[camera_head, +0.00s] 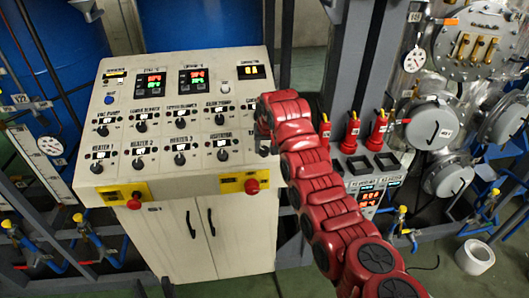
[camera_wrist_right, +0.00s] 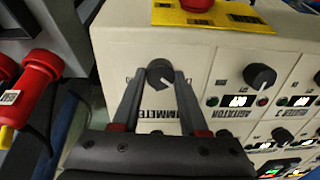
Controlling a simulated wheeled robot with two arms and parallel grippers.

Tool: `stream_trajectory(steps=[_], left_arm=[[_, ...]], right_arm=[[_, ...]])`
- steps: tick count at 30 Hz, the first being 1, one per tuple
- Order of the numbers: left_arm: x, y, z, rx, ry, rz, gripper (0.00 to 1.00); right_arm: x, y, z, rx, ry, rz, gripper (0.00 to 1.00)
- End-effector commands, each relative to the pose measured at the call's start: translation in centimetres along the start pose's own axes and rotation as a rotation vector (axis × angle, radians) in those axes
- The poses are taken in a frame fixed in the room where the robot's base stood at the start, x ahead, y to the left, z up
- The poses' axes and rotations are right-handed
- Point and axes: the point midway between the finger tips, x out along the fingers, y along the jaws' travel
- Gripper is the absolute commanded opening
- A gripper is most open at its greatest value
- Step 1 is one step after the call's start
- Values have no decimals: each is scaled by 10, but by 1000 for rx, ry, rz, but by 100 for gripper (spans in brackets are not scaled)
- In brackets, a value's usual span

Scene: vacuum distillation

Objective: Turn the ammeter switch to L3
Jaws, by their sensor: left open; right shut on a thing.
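The ammeter switch (camera_wrist_right: 160,70) is a round black knob on the cream control panel (camera_head: 170,180). In the right wrist view the panel appears upside down, with the ammeter label partly covered by my fingers. My right gripper (camera_wrist_right: 160,77) is shut on the knob, one grey finger on each side. The fingers hide part of the knob and its position marks, so I cannot read its setting. In the head view my red right arm reaches the panel's right edge and hides the switch. I do not see my left gripper in either view.
The agitator knob (camera_wrist_right: 261,76) is beside the ammeter switch, with several similar knobs further along. A red button on a yellow plate (camera_head: 244,182) sits near the panel's front edge. Red-handled parts (camera_head: 378,128) stand right of my arm.

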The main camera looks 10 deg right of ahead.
Motion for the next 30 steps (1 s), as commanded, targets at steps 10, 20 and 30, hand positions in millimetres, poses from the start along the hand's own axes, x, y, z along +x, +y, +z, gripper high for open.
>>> stream_trajectory(steps=[10,20,30], left_arm=[[-71,4,12,0,0,0,50],[-118,6,20,0,0,0,50],[-148,7,25,0,0,0,50]], right_arm=[[9,0,4,296,12,5,0],[6,0,4,609,23,7,0],[3,0,4,932,32,14,0]])
